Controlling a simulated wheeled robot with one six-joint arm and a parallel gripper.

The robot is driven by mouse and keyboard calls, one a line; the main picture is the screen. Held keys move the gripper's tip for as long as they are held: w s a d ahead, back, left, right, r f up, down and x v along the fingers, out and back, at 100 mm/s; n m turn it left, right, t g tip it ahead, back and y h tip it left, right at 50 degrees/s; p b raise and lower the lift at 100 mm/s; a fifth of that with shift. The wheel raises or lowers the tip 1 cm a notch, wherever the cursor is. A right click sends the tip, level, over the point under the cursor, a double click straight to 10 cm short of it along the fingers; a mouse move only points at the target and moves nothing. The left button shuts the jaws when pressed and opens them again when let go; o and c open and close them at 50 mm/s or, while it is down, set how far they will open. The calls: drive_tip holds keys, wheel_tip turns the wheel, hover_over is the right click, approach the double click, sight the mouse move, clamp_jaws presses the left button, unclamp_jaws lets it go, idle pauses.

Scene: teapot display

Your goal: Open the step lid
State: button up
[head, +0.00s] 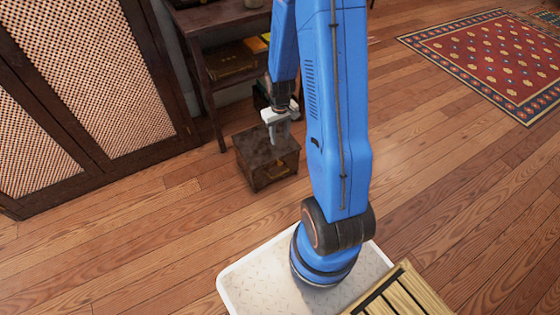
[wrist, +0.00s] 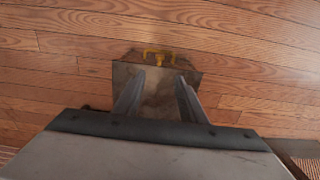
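The step is a small dark brown box (head: 256,172) on the wooden floor, left of my blue arm in the head view. Its lid (head: 252,146) lies flat and looks shut. A brass handle (head: 278,170) is on its front face; the handle also shows in the wrist view (wrist: 159,52), at the far edge of the box. My gripper (head: 275,141) points down over the lid. In the wrist view its two fingers (wrist: 160,88) are apart with nothing between them, over the box top (wrist: 157,100). I cannot tell whether the fingertips touch the lid.
A dark shelf unit (head: 204,62) with books stands behind the step. A cabinet with lattice doors (head: 110,60) is at the left. A red patterned rug (head: 490,60) lies at the right. The floor (head: 150,240) in front and to the left is clear.

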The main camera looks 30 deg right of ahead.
sight(280, 162)
wheel_tip(280, 162, down, 17)
drive_tip(key=shift+r, duration=0.15)
idle(0.8)
drive_tip(key=shift+c, duration=0.2)
clamp_jaws()
